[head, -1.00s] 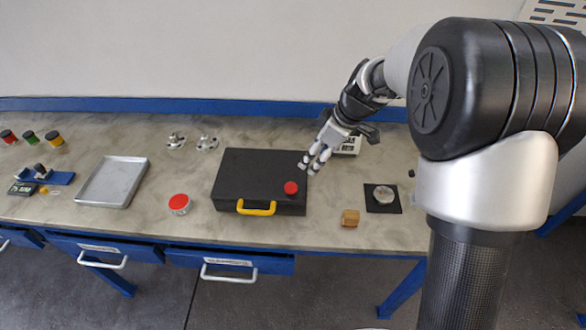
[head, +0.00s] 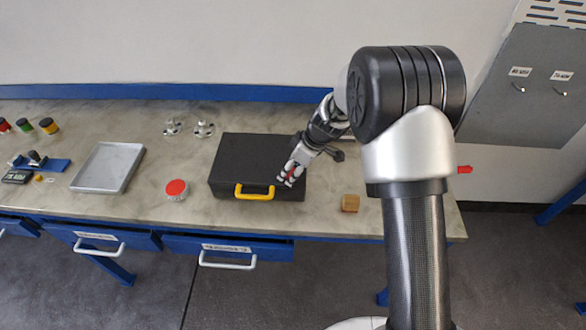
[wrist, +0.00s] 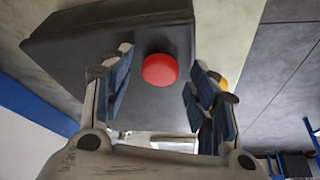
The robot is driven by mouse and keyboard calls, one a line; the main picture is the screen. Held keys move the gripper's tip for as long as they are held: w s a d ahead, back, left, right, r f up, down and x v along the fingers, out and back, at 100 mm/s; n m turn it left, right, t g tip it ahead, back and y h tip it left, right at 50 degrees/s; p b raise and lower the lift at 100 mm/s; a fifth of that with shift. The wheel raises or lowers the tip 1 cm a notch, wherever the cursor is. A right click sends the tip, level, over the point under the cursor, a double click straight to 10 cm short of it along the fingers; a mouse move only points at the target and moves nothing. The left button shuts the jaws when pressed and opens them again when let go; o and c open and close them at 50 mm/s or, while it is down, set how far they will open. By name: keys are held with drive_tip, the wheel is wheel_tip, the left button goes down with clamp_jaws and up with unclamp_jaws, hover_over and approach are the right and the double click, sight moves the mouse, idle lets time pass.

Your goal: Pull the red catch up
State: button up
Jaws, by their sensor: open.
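The red catch (wrist: 160,69) is a round red knob on the lid of a black case (head: 240,165). In the wrist view it lies between the two spread sides of my gripper (wrist: 161,75), with a gap on each side. In the head view my gripper (head: 287,178) is over the case's right front corner and hides most of the catch. The gripper is open and holds nothing. The case lies flat and closed on the bench, with a yellow handle (head: 254,193) on its front.
A red-lidded round container (head: 177,190) and a grey tray (head: 107,168) stand left of the case. A wooden block (head: 350,203) is to its right, near the front edge. Two clear flanged pieces (head: 203,130) sit behind. A grey cabinet (head: 530,95) is at the far right.

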drive_tip(key=shift+c, duration=0.3)
clamp_jaws()
idle(0.5)
